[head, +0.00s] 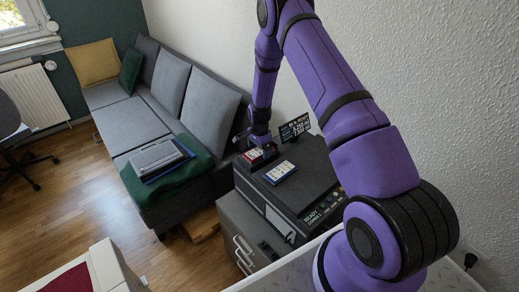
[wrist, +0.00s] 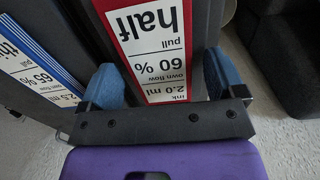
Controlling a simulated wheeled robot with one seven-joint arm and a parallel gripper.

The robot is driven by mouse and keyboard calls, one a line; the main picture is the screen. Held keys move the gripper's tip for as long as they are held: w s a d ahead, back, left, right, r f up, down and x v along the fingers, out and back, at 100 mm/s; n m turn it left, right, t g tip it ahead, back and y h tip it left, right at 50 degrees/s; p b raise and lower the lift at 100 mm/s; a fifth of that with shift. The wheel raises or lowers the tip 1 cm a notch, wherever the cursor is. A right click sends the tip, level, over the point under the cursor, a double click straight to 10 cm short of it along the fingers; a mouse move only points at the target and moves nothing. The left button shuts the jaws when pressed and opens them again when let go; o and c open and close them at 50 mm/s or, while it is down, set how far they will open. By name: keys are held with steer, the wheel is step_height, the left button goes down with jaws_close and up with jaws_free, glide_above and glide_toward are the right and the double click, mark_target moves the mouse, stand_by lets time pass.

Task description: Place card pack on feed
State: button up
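My gripper (wrist: 160,84) is open, with blue finger pads on either side of a red-bordered label reading "half pull 60 %" (wrist: 158,45). Gaps show between the pads and the label's edges. In the head view my gripper is at the far left of the black machine (head: 316,178), over the red-and-white label (head: 252,156). A blue-bordered label (wrist: 40,72) lies to the left in the wrist view; it also shows on the machine's top in the head view (head: 280,172). I cannot tell for certain which thing is the card pack or the feed.
The machine stands on a grey drawer cabinet (head: 232,218). A dark sign (head: 295,127) with white text stands at its back. A grey sofa (head: 130,122) with a green blanket (head: 172,190) and a grey device is to the left.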

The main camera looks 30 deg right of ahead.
step_height(320, 180, up, 12)
step_height(320, 180, up, 16)
steer(key=n+t, duration=0.1)
steer(key=n, duration=0.2)
glide_above(260, 150)
steer(key=s+a, duration=0.3)
steer(key=s, duration=0.1)
steer(key=s+a+r+n+t, duration=0.2)
steer(key=s+a+r+n, duration=0.15)
steer(key=s+r, duration=0.85)
steer(key=s+a+r+n+t, duration=0.1)
steer(key=s+r+n, duration=0.3)
steer(key=s, duration=0.7)
steer(key=s+a+r+n+t, duration=0.1)
steer(key=s+r+n, duration=0.4)
steer(key=s, duration=0.7)
steer(key=shift+s+a+r, duration=0.3)
steer(key=shift+a+r, duration=0.5)
steer(key=shift+r, duration=0.15)
